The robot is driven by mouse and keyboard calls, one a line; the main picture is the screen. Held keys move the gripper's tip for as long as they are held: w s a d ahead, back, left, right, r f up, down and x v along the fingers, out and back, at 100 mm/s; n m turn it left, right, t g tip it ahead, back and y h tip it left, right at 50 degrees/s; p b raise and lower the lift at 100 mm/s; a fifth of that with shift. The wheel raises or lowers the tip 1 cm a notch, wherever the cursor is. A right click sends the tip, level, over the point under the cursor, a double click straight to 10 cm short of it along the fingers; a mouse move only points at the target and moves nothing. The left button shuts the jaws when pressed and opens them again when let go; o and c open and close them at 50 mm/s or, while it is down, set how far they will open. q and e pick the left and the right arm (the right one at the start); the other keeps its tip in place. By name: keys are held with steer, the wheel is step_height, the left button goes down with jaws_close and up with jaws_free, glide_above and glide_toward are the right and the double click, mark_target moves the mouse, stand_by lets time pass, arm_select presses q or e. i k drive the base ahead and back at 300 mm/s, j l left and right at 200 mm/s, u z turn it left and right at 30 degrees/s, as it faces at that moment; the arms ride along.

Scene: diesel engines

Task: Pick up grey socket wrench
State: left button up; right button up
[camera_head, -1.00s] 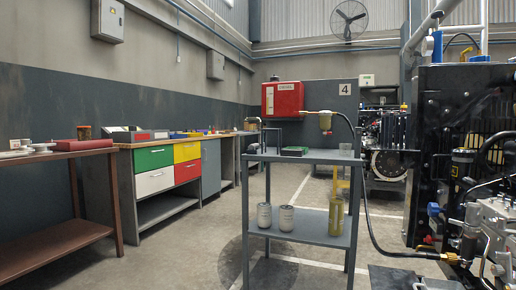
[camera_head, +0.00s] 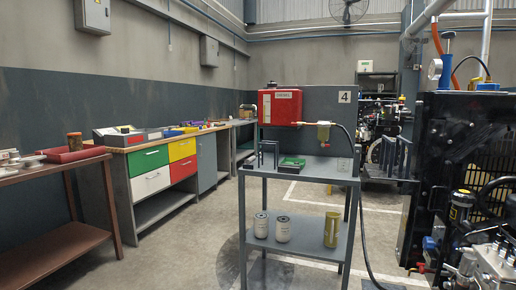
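I cannot make out a grey socket wrench in the head view. Small tools lie on the far workbench (camera_head: 190,131), too small to tell apart. A green tray (camera_head: 291,162) sits on the grey two-shelf cart (camera_head: 312,172) in the middle, and its contents are unclear. Neither of my grippers is in view.
A brown table (camera_head: 45,167) with a red tray (camera_head: 75,154) stands at left. The cart's lower shelf holds two white filters (camera_head: 261,225) and a yellowish container (camera_head: 332,229). A black engine unit (camera_head: 462,145) blocks the right. Floor between bench and cart is clear.

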mark_target(248, 161)
steer(key=i+j+z, duration=0.1)
steer(key=i, duration=0.35)
steer(key=i+j+z, duration=0.1)
steer(key=i, duration=0.3)
steer(key=i+j+z, duration=0.1)
steer(key=i, duration=0.3)
steer(key=i+j+z, duration=0.1)
steer(key=i+j, duration=0.25)
steer(key=i, duration=0.05)
